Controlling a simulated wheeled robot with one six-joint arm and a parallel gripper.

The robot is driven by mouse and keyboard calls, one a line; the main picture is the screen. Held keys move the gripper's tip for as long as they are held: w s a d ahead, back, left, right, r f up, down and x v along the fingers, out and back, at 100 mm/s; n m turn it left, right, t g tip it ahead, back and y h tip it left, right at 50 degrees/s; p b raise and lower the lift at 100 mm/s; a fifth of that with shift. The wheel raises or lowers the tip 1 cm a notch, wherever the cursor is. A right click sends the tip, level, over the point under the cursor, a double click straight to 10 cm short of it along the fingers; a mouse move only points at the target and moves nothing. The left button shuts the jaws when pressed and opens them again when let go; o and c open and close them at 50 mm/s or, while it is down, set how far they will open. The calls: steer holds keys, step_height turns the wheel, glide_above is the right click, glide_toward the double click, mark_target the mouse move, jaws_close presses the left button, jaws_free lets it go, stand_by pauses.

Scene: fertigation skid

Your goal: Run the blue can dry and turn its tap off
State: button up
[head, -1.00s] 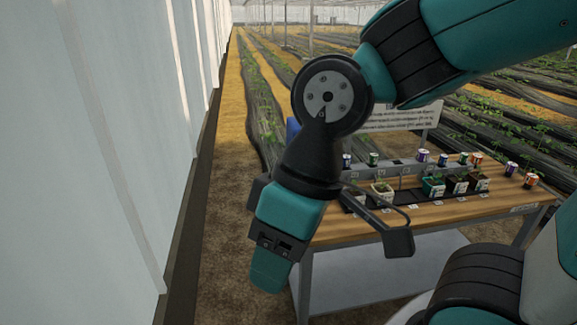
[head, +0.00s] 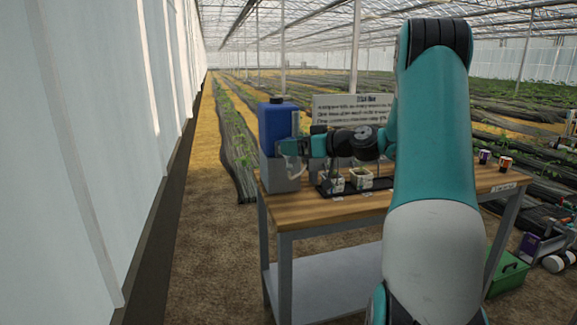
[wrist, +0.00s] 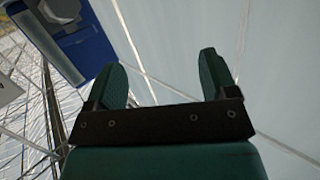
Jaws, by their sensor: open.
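The blue can (head: 276,122) with a dark cap stands upright on a grey block (head: 280,178) at the left end of the wooden bench. My gripper (head: 298,147) is beside the can's lower right side in the head view; I cannot tell whether it touches anything. A pale shape by the fingertips is too small to identify, and the tap cannot be made out. In the wrist view the open fingers (wrist: 163,82) are apart with nothing between them. The blue can (wrist: 88,55) lies at the upper left there, outside the fingers.
Small pots stand in a dark tray (head: 368,188) on the bench (head: 310,212), with a sign (head: 350,106) behind. Two small cans stand at the right. A green crate (head: 508,272) sits on the floor. A pale wall (head: 90,150) runs along the left, with bare soil between.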

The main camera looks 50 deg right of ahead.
steer(key=s+d+f+m+t+h+b, duration=0.1)
steer(key=s+d+f+m+t+h, duration=0.25)
steer(key=d, duration=0.65)
steer(key=shift+n+g, duration=0.65)
steer(key=shift+n, duration=0.2)
steer(key=w, duration=0.5)
steer(key=w+p, duration=0.1)
steer(key=w, duration=0.4)
steer(key=w+p, duration=0.1)
steer(key=w, duration=0.4)
steer(key=shift+w+r, duration=0.2)
steer(key=shift+r, duration=0.05)
steer(key=c, duration=0.7)
